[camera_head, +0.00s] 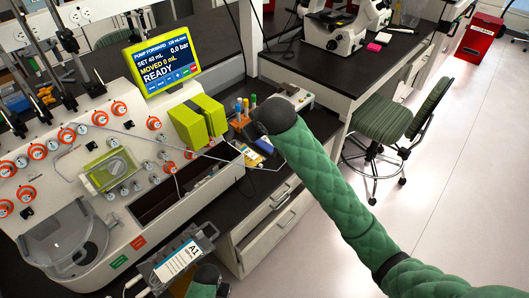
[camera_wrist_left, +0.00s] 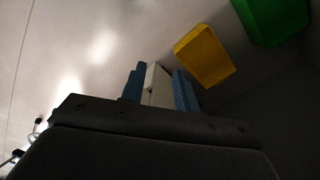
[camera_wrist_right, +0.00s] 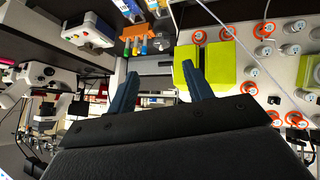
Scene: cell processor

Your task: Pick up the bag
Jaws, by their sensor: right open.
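A flat grey-framed piece with a white label reading A1 (camera_head: 178,262) shows at the bottom of the head view, with pale tubes at its left end. I cannot tell if it is the bag; no other bag is clear. My left arm is just beside it, at the bottom edge. In the left wrist view my left gripper (camera_wrist_left: 159,72) has its blue fingers apart, with a pale thing between or behind them; I cannot tell if it is held. My right gripper (camera_wrist_right: 160,72) is open and empty in the right wrist view, facing the bench. My own arm hides it in the head view.
The cell processor (camera_head: 150,150) has orange-ringed knobs, a yellow-framed screen (camera_head: 165,62) reading READY, and lime-green blocks (camera_head: 198,122). An orange rack (camera_wrist_right: 137,37) holds coloured tubes. A green stool (camera_head: 382,118) stands at right; open floor lies beyond. Yellow (camera_wrist_left: 205,55) and green bins (camera_wrist_left: 275,18) show in the left wrist view.

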